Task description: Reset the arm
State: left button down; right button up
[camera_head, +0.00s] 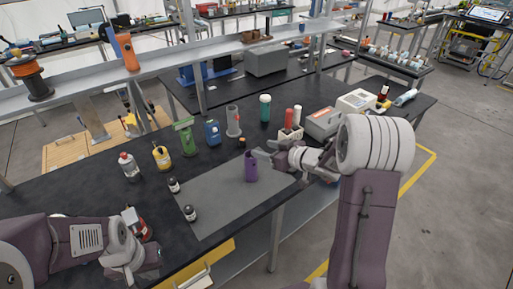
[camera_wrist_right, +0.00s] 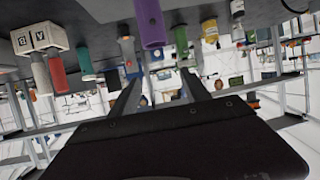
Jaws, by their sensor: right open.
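My right gripper (camera_head: 262,156) is open beside the purple cylinder (camera_head: 251,168), which stands upright on the grey mat (camera_head: 218,196). In the right wrist view, its two fingers (camera_wrist_right: 160,95) are spread with nothing between them. The purple cylinder (camera_wrist_right: 151,24) shows beyond the fingertips there, apart from them. My left gripper (camera_head: 148,262) is low at the left, by the table's front edge. A red bottle (camera_head: 140,226) is close to it, partly hidden by my left arm. Whether the left jaws are open is too small to tell.
Bottles stand on the black table, including a yellow one (camera_head: 161,157), a green one (camera_head: 186,139) and a blue one (camera_head: 212,133). A white block holder (camera_head: 290,133) and a grey box (camera_head: 322,123) are near my right arm.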

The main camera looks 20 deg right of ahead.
jog(key=shift+s+d+r, duration=0.1)
jog(key=shift+s+d, duration=0.05)
jog(key=shift+s, duration=0.15)
jog(key=a+r+n+y, duration=0.2)
jog(key=a+r, duration=0.3)
jog(key=a, duration=0.3)
jog(key=s+d+f+m+g+h, duration=0.2)
jog(key=s+f, duration=0.5)
jog(key=s, duration=0.5)
jog(key=s+d+f+m+g+h, duration=0.2)
jog(key=s+f+m+g+h, duration=0.3)
jog(key=s, duration=0.8)
notch_tip(320, 180, down, 3)
jog(key=g+h, duration=0.1)
jog(key=g, duration=0.3)
jog(key=shift+d+m, duration=0.15)
jog(key=shift+m, duration=0.15)
